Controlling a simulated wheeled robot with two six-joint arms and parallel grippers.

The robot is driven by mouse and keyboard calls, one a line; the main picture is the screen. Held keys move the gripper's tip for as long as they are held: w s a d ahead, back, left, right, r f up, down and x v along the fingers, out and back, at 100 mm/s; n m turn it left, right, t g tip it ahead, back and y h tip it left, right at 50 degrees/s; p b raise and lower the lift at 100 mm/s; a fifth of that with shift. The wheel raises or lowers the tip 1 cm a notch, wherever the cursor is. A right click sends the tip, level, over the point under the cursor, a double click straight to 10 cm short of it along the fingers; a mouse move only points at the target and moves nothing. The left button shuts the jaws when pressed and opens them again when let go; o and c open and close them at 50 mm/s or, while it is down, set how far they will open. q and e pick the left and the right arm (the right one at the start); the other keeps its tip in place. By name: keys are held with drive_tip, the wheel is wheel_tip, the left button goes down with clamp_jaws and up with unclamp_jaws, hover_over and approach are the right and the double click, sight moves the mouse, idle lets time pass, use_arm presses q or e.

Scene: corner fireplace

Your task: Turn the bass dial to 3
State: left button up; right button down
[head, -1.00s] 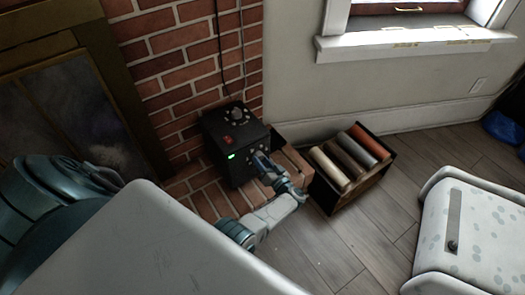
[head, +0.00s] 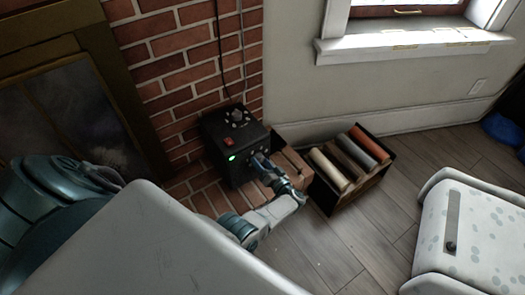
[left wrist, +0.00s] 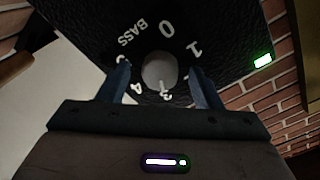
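The bass dial (left wrist: 160,70) is a round, pale knob on a black panel in the left wrist view. "BASS", 0, 1 and 4 show around it; the digits at its lower edge are partly covered. I cannot make out a pointer on it. My left gripper (left wrist: 162,84) has one finger on each side of the knob, with a visible gap to both, so it is open around it. In the head view the left gripper (head: 259,161) is at the front of the black amplifier box (head: 223,130), hiding the dial. My right gripper is not in view.
The box stands on a brick hearth (head: 208,199) against a brick wall. A green light (head: 231,157) and a red switch (head: 229,142) show on it. A dark crate (head: 330,203) with several coloured rolls stands right of the gripper. Floor is clear beyond it.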

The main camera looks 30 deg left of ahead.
use_arm(q)
drive_tip(key=v, duration=1)
drive_tip(key=shift+d+p, duration=0.35)
drive_tip(key=shift+d, duration=0.05)
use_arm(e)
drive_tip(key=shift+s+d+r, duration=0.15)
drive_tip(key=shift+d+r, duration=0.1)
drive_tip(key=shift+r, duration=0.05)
use_arm(q)
drive_tip(key=shift+s, duration=0.1)
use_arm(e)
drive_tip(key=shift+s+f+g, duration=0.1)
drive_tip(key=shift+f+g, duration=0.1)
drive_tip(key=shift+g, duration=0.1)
